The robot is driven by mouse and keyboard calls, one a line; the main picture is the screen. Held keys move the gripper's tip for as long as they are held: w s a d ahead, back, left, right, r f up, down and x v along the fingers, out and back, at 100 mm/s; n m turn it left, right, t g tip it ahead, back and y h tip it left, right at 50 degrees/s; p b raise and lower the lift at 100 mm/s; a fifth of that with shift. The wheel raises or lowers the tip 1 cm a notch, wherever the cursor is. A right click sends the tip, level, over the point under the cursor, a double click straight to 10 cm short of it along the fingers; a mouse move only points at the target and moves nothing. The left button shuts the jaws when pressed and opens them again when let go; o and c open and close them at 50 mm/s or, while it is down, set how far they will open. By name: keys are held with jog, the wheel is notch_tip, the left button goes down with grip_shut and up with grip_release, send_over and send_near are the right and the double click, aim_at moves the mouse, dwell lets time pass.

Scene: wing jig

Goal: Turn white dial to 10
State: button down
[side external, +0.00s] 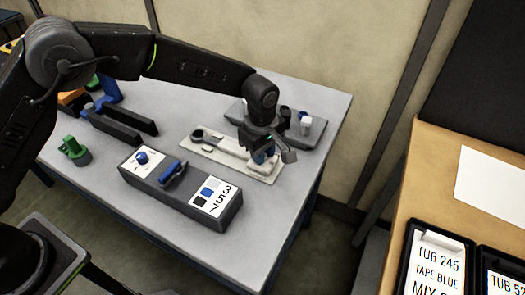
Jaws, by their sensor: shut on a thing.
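The dark grey block (316,140) stands at the back right of the table. A small white piece (306,124), which may be the white dial, sits on its right part, beside a dark round knob (285,111). No scale or number is readable there. My gripper (265,156) points down in front of this block, over the right end of a pale plate (215,149). It is shut around a small blue part (262,157), mostly hidden by the fingers. I cannot tell whether that part is fixed to the plate.
A grey box (190,207) with a blue knob, a blue handle and a panel marked 3 5 7 stands in front. A green part (75,151) and dark rails (125,126) are at left. Labelled tubs (440,262) sit on a separate wooden bench at right.

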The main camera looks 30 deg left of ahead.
jog(key=c, duration=1)
grip_release()
jog(key=shift+o, duration=0.2)
notch_tip(320, 180, up, 14)
jog(key=shift+s, duration=0.15)
jog(key=shift+f, duration=0.1)
